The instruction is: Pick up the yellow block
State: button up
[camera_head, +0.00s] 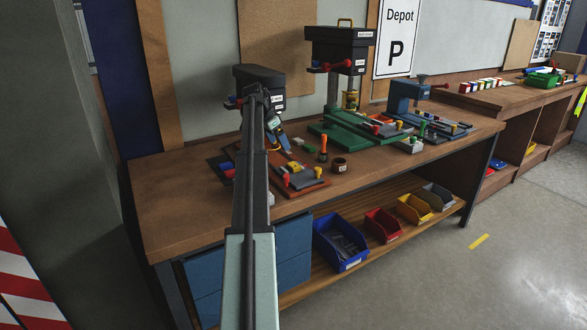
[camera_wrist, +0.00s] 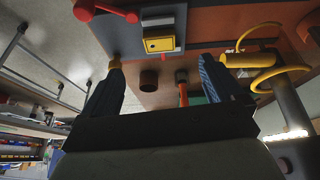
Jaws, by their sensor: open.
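The yellow block (camera_wrist: 158,44) shows in the wrist view as a boxy yellow piece with a dark mark on its face, by a pale grey plate. It appears as a small yellow piece (camera_head: 294,167) on the bench in the head view. My gripper (camera_wrist: 161,60) is open, with one blue finger on each side of the block in the picture. The block lies beyond the fingertips, and no contact shows. In the head view my gripper (camera_head: 281,139) hangs above the bench, partly hidden by my own arm. The gap between the fingers holds nothing.
On the workbench (camera_head: 170,200), an orange-handled tool (camera_head: 323,148) and a brown cup (camera_head: 339,165) stand close to the block. A green fixture (camera_head: 350,138) and a blue vise (camera_head: 405,96) stand right. The bench's left front is clear.

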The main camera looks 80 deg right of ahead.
jog(key=d+r, duration=0.1)
jog(key=r, duration=0.1)
send_over(293, 165)
jog(key=w, duration=0.2)
jog(key=shift+m, duration=0.4)
jog(key=f, duration=0.5)
jog(key=a+f, duration=0.1)
jog(key=f, duration=0.1)
jog(key=shift+w+f, duration=0.1)
jog(key=shift+f, duration=0.3)
jog(key=shift+a+x, duration=0.1)
jog(key=shift+x, duration=1.25)
jog(key=shift+a+x, duration=0.15)
jog(key=shift+x, duration=1.2)
jog(key=c, duration=1.2)
